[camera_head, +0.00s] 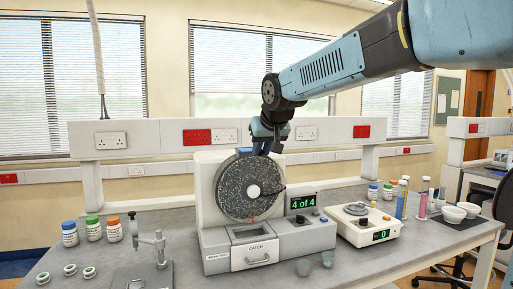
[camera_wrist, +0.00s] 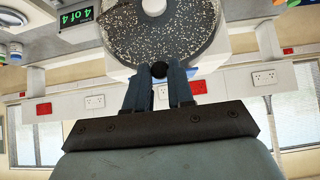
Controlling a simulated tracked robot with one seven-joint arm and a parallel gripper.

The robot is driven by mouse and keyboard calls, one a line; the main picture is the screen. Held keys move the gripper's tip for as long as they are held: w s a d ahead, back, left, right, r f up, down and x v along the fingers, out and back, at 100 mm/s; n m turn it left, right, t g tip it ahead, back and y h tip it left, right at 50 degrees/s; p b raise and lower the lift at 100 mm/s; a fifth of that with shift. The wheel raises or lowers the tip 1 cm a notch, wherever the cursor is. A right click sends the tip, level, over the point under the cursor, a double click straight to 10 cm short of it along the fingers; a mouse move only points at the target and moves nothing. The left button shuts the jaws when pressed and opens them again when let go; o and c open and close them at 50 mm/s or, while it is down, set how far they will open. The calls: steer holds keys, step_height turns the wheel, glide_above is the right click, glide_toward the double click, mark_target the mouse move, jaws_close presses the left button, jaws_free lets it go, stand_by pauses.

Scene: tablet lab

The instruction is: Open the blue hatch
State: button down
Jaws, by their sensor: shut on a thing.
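The tester (camera_head: 210,195) on the bench has a large round speckled drum (camera_head: 240,188) with a pale hub. A small blue part (camera_head: 243,151) shows at the drum's top edge, beside my gripper (camera_head: 266,146); I cannot tell for sure that it is the hatch. In the wrist view, my gripper (camera_wrist: 159,70) has its two dark blue fingers on either side of a round black knob (camera_wrist: 159,70) at the drum's rim, shut on it. The speckled drum (camera_wrist: 150,40) fills the view beyond the fingertips. Most of the hatch is hidden.
A catch drawer (camera_head: 254,254) and a "4 of 4" display (camera_head: 303,202) are on the tester's front. A balance (camera_head: 358,224) stands to the right, capped bottles (camera_head: 92,228) and a small press (camera_head: 150,262) to the left.

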steer(key=shift+s, duration=0.2)
steer(key=c, duration=1)
jaws_free()
steer(key=v, duration=1.3)
steer(key=shift+s+d+r, duration=0.15)
steer(key=shift+s+r, duration=0.1)
